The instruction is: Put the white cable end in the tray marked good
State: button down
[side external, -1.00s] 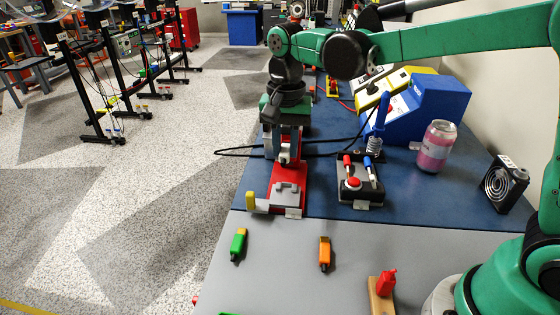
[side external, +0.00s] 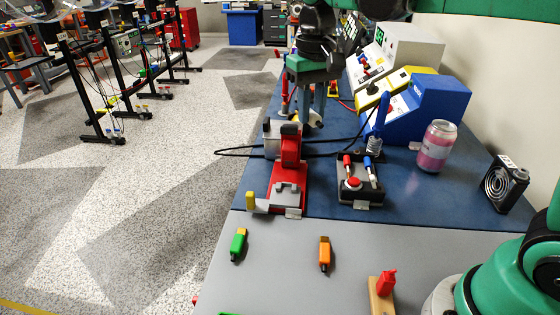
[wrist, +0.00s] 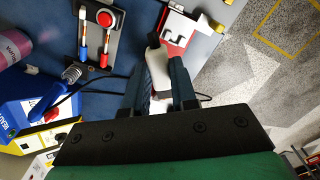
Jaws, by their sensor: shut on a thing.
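My gripper (side external: 313,122) hangs above the blue mat, behind the red fixture. In the wrist view its two fingers (wrist: 160,88) are shut on the white cable end (wrist: 158,70), a pale block with a dark tip. In the side view the cable end (side external: 316,119) is mostly hidden by the fingers. The red fixture (side external: 284,190), with a grey block at its front, stands apart from the gripper. It also shows in the wrist view (wrist: 178,38). I cannot make out a tray marked good.
A black box (side external: 360,190) with a red button stands right of the fixture. A blue tester (side external: 425,110), a pink can (side external: 436,147) and a small fan (side external: 504,183) are farther right. Green (side external: 238,243) and orange (side external: 325,254) pieces lie on the grey front. A black cable (side external: 235,152) loops left.

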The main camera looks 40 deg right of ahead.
jog(key=s+a+f+m, duration=0.1)
jog(key=s+a+f, duration=0.5)
jog(key=s+a, duration=0.45)
jog(key=s+a+f+m, duration=0.1)
jog(key=s+a+f, duration=0.5)
jog(key=a, duration=0.8)
jog(key=shift+s+f, duration=0.2)
jog(key=shift+f, duration=0.7)
jog(key=shift+s+f, duration=0.2)
jog(key=shift+f, duration=0.7)
jog(key=shift+s+f, duration=0.2)
jog(key=shift+f, duration=0.7)
jog(key=shift+f, duration=0.55)
jog(key=c, duration=0.6)
grip_release()
jog(key=shift+r, duration=0.1)
